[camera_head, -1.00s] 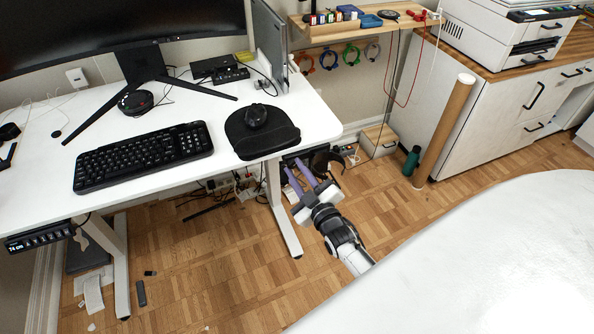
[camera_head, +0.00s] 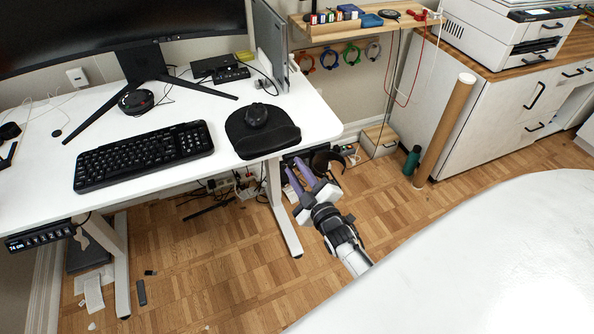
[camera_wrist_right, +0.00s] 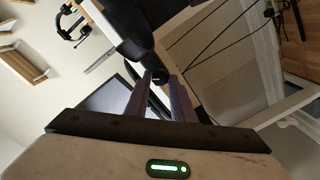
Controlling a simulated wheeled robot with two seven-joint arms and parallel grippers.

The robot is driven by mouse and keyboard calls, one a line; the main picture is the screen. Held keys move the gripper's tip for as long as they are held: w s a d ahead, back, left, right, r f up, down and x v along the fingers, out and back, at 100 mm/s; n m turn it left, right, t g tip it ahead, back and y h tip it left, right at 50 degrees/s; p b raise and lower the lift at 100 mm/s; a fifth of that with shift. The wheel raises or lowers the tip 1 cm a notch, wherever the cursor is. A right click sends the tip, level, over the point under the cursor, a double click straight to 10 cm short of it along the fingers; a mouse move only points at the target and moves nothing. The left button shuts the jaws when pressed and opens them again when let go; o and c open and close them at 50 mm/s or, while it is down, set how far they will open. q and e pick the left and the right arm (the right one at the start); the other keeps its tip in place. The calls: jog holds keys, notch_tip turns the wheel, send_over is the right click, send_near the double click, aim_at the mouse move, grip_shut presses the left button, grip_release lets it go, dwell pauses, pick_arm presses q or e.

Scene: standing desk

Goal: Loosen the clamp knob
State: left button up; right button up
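My right gripper (camera_head: 294,166) has two purple fingers pointing up toward the desk's right front edge, just right of the black mouse platform (camera_head: 262,150). It is open, with a gap between the fingers. In the right wrist view, the fingertips (camera_wrist_right: 161,76) reach a dark knob-like part (camera_wrist_right: 157,77) below a black bracket-like body (camera_wrist_right: 133,35). This part seems to lie between or just beyond the tips; contact cannot be told. The clamp knob cannot be made out in the head view. My left gripper is not in view.
The white standing desk (camera_head: 180,235) carries a keyboard (camera_head: 143,155), mouse (camera_head: 256,114) and monitor stand. A desk leg (camera_head: 283,220) stands left of my gripper. Dark items hang under the desk edge. A cardboard tube (camera_head: 444,130) and green bottle (camera_head: 411,160) stand at right.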

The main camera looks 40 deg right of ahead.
jog(key=o, duration=0.4)
jog(key=shift+c, duration=0.2)
notch_tip(320, 180, up, 10)
jog(key=p, duration=0.2)
